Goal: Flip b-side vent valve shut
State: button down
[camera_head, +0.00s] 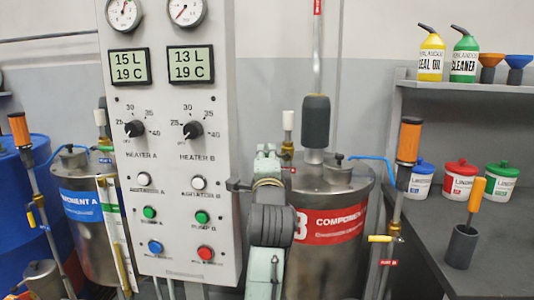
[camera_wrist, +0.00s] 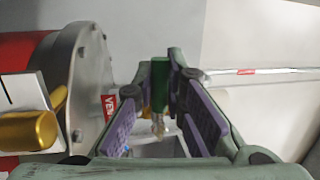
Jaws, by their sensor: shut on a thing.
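The component B tank (camera_head: 350,188) is a steel drum with a red label, right of the control panel. In the wrist view its steel lid (camera_wrist: 88,65) is on the left, beside a red vent tag (camera_wrist: 109,106). The b-side vent valve shows there as a green handle (camera_wrist: 160,76) above a small brass-coloured body (camera_wrist: 158,126). My gripper (camera_wrist: 160,82), with purple pads, is shut on the green handle. In the head view my gripper (camera_head: 266,158) is at the tank's left top edge and hides the valve. I cannot tell the handle's exact angle.
The control panel (camera_head: 175,100) stands close on the left of my arm. A grey pump cylinder (camera_head: 316,122) rises from the tank lid. An orange-topped hose wand (camera_head: 409,140) stands right of the tank, before a shelf (camera_head: 470,89) and a dark bench (camera_head: 500,240).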

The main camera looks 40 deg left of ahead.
jog(key=c, duration=1.6)
grip_release()
jog(key=shift+c, duration=0.2)
jog(key=v, duration=1.2)
jog(key=shift+f, duration=0.1)
